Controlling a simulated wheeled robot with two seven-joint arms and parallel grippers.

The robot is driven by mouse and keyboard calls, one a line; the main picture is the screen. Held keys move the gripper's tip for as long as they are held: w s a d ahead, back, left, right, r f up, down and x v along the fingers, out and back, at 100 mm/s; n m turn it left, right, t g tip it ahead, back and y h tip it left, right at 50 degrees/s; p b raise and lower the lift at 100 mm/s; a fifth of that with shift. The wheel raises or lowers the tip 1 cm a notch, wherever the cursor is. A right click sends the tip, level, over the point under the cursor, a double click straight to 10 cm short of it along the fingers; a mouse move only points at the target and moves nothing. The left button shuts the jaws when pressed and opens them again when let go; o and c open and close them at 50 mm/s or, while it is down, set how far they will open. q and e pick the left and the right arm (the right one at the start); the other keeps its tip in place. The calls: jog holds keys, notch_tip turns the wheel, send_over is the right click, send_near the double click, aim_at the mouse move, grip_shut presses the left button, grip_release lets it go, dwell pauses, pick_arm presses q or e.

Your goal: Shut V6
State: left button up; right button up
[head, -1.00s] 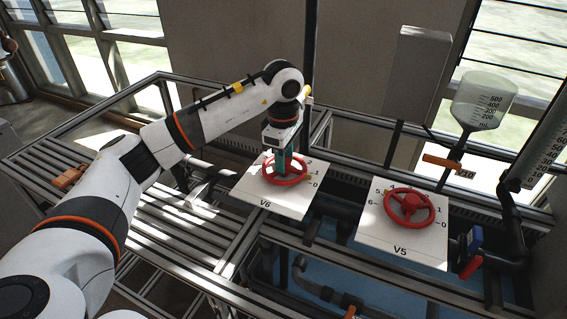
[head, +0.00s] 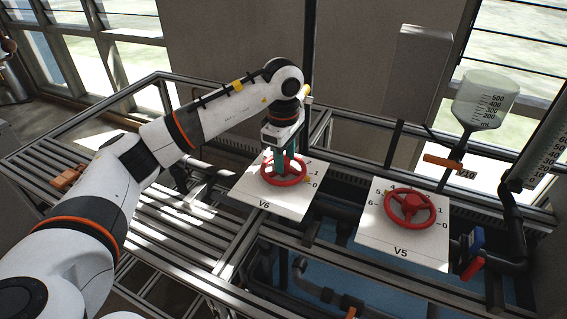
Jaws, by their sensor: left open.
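The red handwheel of V6 (head: 298,180) lies flat over a white plate (head: 262,203) lettered V6, with the marks 1 and 0 showing at its right. My left gripper (head: 282,170) points down from above at this wheel, its greenish fingers over the middle of the wheel and within the outline of its rim. It is open. I cannot tell whether the fingers touch the wheel. My right gripper is not in view.
A second red handwheel (head: 410,208) stands on the white V5 plate (head: 400,240) to the right. An orange lever (head: 441,162) sits below a graduated funnel (head: 484,100). A blue-and-red handle (head: 474,245) is at the far right. Metal frame rails surround the plates.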

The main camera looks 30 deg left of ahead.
pick_arm(q)
jog(key=shift+s+d+f+g, duration=0.15)
jog(key=shift+s+f, duration=0.1)
jog(key=shift+f, duration=0.25)
jog(key=shift+s+f+g, duration=0.15)
jog(key=shift+s+f, duration=0.05)
jog(key=shift+f, duration=0.25)
jog(key=shift+w+r+p, duration=0.15)
jog(key=shift+r+p, duration=0.35)
jog(key=shift+r, duration=0.1)
jog(key=r+p, duration=0.1)
jog(key=r, duration=0.1)
jog(key=r+p, duration=0.2)
jog(key=r, duration=0.1)
jog(key=shift+a+r, duration=0.2)
jog(key=shift+r, duration=0.3)
jog(key=shift+r, duration=0.1)
